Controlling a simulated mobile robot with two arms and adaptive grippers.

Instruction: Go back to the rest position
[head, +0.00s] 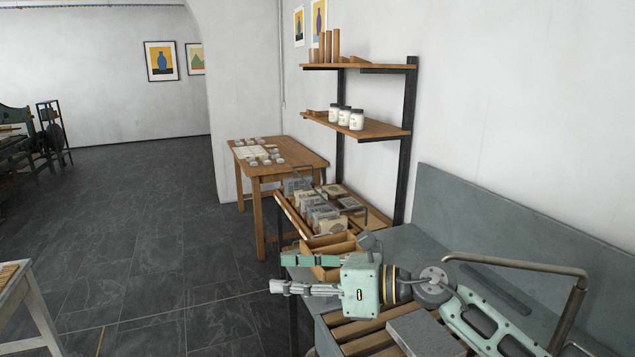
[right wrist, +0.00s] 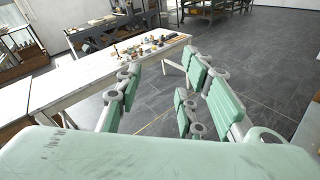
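My right gripper (head: 280,273) reaches in from the lower right in the head view and points left. It is held above the front end of the grey sink bench. Its two green-padded fingers are spread apart. The right wrist view also shows the gripper (right wrist: 165,88) with a wide gap between the fingers and nothing held. My left gripper is not in either view.
A grey sink (head: 505,225) with a bent pipe stands at the right, close under my right arm. A wooden table (head: 300,155) and wall shelves (head: 375,128) with jars stand behind. Dark tiled floor (head: 150,245) is open at left. A white table (right wrist: 80,80) holds small items.

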